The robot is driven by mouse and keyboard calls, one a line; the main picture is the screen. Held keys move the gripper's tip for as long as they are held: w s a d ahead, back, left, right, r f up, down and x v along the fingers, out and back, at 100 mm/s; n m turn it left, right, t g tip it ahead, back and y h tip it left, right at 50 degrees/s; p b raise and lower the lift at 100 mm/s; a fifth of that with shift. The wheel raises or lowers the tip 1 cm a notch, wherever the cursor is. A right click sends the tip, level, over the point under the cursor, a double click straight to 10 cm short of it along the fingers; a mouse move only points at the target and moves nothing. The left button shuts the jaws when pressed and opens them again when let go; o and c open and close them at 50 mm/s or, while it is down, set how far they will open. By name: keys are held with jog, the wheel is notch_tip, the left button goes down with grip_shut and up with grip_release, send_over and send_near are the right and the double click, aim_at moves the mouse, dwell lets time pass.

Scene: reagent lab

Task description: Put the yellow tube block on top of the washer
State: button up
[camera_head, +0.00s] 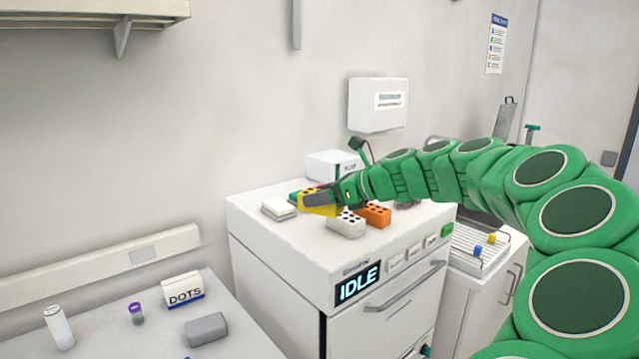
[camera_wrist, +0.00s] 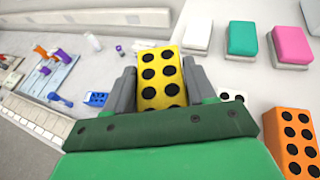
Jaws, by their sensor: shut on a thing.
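The yellow tube block (camera_head: 322,208) is between the fingers of my gripper (camera_head: 312,200). In the wrist view the yellow block (camera_wrist: 161,82) shows its black holes, with a grey finger of my gripper (camera_wrist: 162,85) on each side. The jaws are shut on it. The washer (camera_head: 285,238) is the white cabinet with the IDLE display. My gripper holds the block over the left part of its top. I cannot tell whether the block touches the top.
On the washer top, a white block (camera_head: 346,223) and an orange block (camera_head: 374,214) stand close right of the yellow one. White (camera_wrist: 196,32), green (camera_wrist: 242,40) and pink (camera_wrist: 290,47) pads lie nearby. A lower bench (camera_head: 250,345) at left holds a DOTS box (camera_head: 184,293).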

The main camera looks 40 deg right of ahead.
jog(key=shift+f, duration=3.75)
jog(key=shift+f, duration=0.55)
jog(key=o, duration=1.3)
jog(key=shift+o, duration=0.2)
jog(key=shift+s, duration=0.1)
